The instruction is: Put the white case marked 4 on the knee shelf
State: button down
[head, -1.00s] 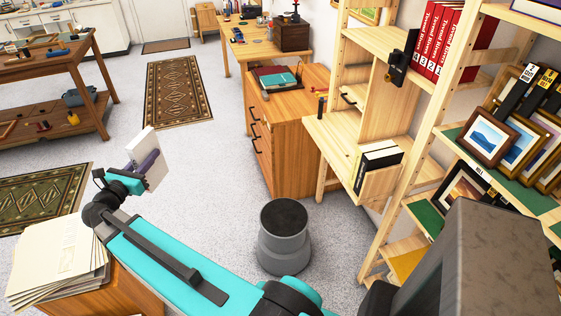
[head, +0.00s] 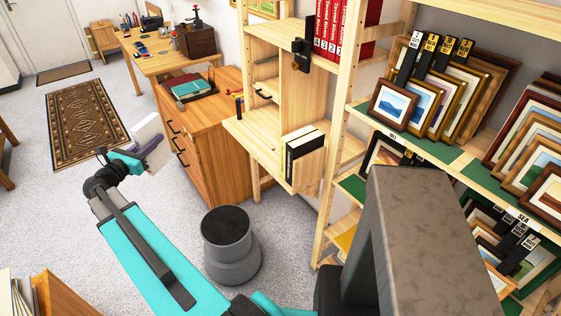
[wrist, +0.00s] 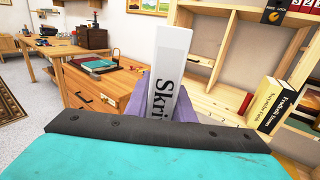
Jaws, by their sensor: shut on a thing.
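My gripper (head: 152,155) is shut on a white case (head: 147,131) and holds it up in the air at the left of the head view. In the wrist view the white case (wrist: 171,75) stands upright between the purple fingers, with dark lettering that starts "Skri" on its spine. No number 4 can be seen on it. The light wood shelving (head: 262,130) stands to the right of the gripper, apart from it. Its low shelf holds a black and a white book (head: 303,148). I cannot tell which board is the knee shelf.
A grey round stool (head: 230,245) stands on the floor before the shelving. A wooden drawer cabinet (head: 205,150) stands behind it. Red binders (head: 340,28) fill an upper shelf. Framed prints (head: 425,95) crowd the green-lined shelves at right. Open floor lies around the gripper.

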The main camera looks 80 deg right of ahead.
jog(key=s+d+m+g+y+b, duration=0.1)
jog(key=s+d, duration=0.6)
jog(key=s, duration=0.7)
jog(key=s+d+m+g+y+b, duration=0.1)
jog(key=s+d+g, duration=0.4)
jog(key=s, duration=0.9)
jog(key=s+d+m+g+y+b, duration=0.1)
jog(key=s+d+m+g+y, duration=0.1)
jog(key=s+d, duration=0.8)
jog(key=s+m+y, duration=0.1)
jog(key=s+m, duration=0.1)
jog(key=s, duration=0.2)
jog(key=shift+d+m+g, duration=0.3)
jog(key=shift+d+g, duration=0.05)
jog(key=shift+g, duration=0.05)
jog(key=shift+f, duration=0.15)
notch_tip(320, 180, down, 6)
jog(key=p, duration=0.1)
jog(key=shift+f, duration=0.1)
jog(key=shift+f+p, duration=0.65)
jog(key=shift+f, duration=1.2)
jog(key=shift+f, duration=0.15)
jog(key=c, duration=1.5)
grip_release()
jog(key=shift+c, duration=0.2)
